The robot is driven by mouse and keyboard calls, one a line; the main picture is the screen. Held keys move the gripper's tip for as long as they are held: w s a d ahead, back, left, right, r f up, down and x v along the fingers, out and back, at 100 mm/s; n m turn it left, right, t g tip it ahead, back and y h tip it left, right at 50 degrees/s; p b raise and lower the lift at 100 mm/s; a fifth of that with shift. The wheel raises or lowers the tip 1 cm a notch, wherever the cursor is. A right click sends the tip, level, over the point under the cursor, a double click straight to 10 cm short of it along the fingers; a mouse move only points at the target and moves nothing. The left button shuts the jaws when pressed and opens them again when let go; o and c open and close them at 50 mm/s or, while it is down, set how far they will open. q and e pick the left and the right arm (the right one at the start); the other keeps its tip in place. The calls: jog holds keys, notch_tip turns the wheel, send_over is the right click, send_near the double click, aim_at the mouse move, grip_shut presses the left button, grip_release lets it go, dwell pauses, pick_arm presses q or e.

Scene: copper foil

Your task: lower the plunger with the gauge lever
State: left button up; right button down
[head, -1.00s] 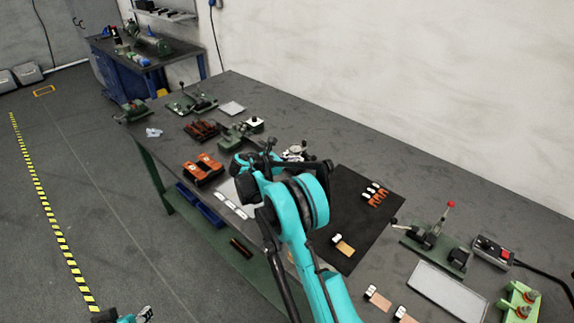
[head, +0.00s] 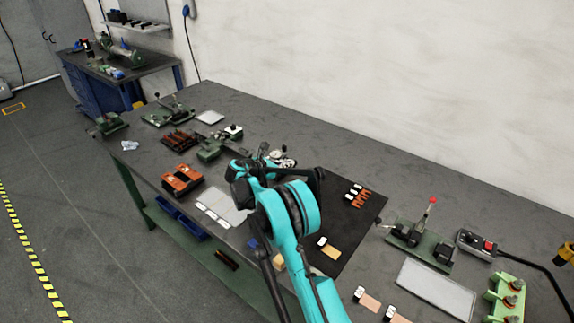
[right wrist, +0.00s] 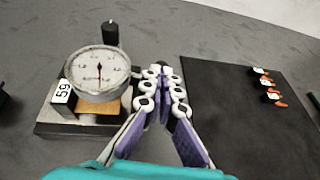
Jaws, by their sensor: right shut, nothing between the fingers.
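The gauge (right wrist: 98,74) has a round white dial with a red needle and stands on a dark base (right wrist: 75,130) in the right wrist view. A black-knobbed lever (right wrist: 111,34) rises behind the dial. A tag reading 59 (right wrist: 62,91) is at its left, and a copper-coloured piece (right wrist: 98,106) shows under the dial. The plunger is hidden. My right gripper (right wrist: 163,74) is shut and empty, just right of the dial. In the head view the gauge (head: 286,161) is partly hidden behind my right arm. My left gripper is out of view.
A black mat (head: 335,225) with several tagged orange pieces (head: 360,198) lies right of the gauge. A green lever fixture (head: 425,240), a grey tray (head: 436,288) and a control box (head: 478,244) are further right. Orange blocks (head: 181,180) stand left.

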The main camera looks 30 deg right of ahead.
jog(key=shift+s+d+n+t, duration=0.15)
jog(key=shift+d+n+t, duration=0.3)
jog(key=shift+n+t, duration=0.2)
jog(key=shift+s+d+n+t+y, duration=0.2)
jog(key=shift+d+n+t+y, duration=0.65)
jog(key=shift+n+t, duration=0.3)
jog(key=d+n+t+y, duration=0.2)
jog(key=n+t, duration=0.1)
jog(key=shift+w+d+y+b, duration=0.15)
jog(key=shift+d+y+b, duration=0.15)
jog(key=shift+b, duration=0.1)
jog(key=shift+w+d, duration=0.35)
jog(key=shift+d, duration=0.25)
jog(key=shift+w+d, duration=0.35)
jog(key=shift+d, duration=0.2)
jog(key=shift+a, duration=0.1)
